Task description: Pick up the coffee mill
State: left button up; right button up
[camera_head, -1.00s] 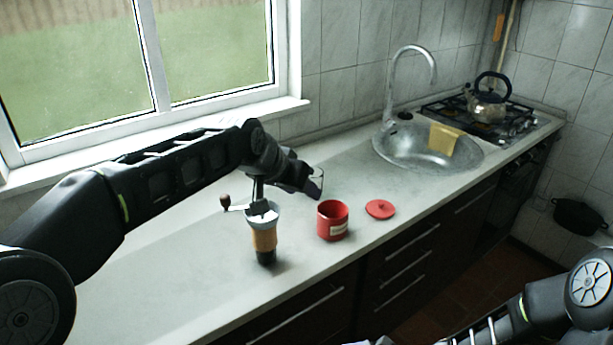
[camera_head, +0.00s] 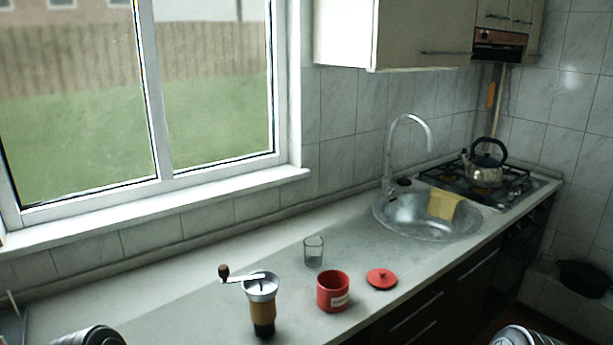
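The coffee mill (camera_head: 262,311) stands upright on the counter near its front edge. It has a silver top, a brown band round its body, a dark base and a crank with a dark knob reaching to the left. Neither of my grippers shows in the head view. Only rounded parts of my arms show at the bottom edge, one at left and one at right. Nothing touches the mill.
A red mug (camera_head: 332,293) stands right of the mill, with a red lid (camera_head: 381,278) beside it. A clear glass (camera_head: 313,252) stands behind. The sink (camera_head: 415,222) and a kettle (camera_head: 484,172) on the stove lie farther right.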

aim_at(262, 293)
jog(key=i+l+u, duration=0.1)
jog(key=l, duration=0.4)
jog(key=i+l+u, duration=0.1)
jog(key=l, duration=0.45)
jog(key=i+l+u, duration=0.15)
jog(key=l, duration=0.4)
jog(key=i+l+u, duration=0.1)
jog(key=l, duration=0.45)
jog(key=i+l+u, duration=0.1)
jog(key=l, duration=0.45)
